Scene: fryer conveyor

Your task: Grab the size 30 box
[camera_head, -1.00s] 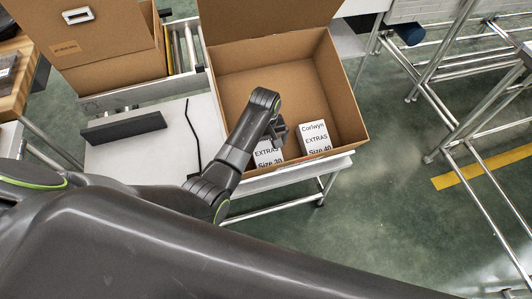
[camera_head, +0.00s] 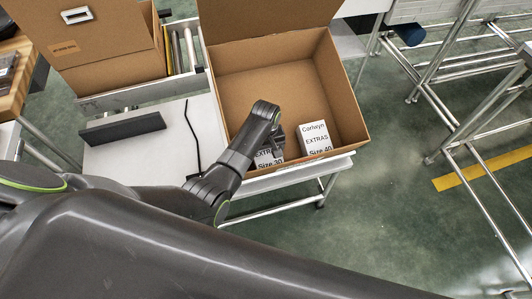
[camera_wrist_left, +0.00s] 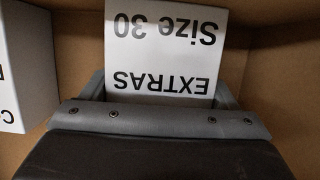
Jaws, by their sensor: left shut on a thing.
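The size 30 box (camera_head: 266,159) is a white box marked "EXTRAS Size 30", standing in the front of an open cardboard carton (camera_head: 346,95). My left gripper (camera_head: 276,141) reaches down into the carton and is shut on this box, hiding its upper part in the head view. In the left wrist view, the size 30 box (camera_wrist_left: 168,50) sits between the jaws with its print upside down. The size 40 box (camera_head: 315,139) stands to its right, apart from it. My right gripper is not in view.
The carton stands on a white table (camera_head: 150,158) with a dark bar (camera_head: 124,127) and a black cable at left. Another cardboard box (camera_head: 110,55) is at upper left. Metal frames (camera_head: 465,95) stand on the green floor at right.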

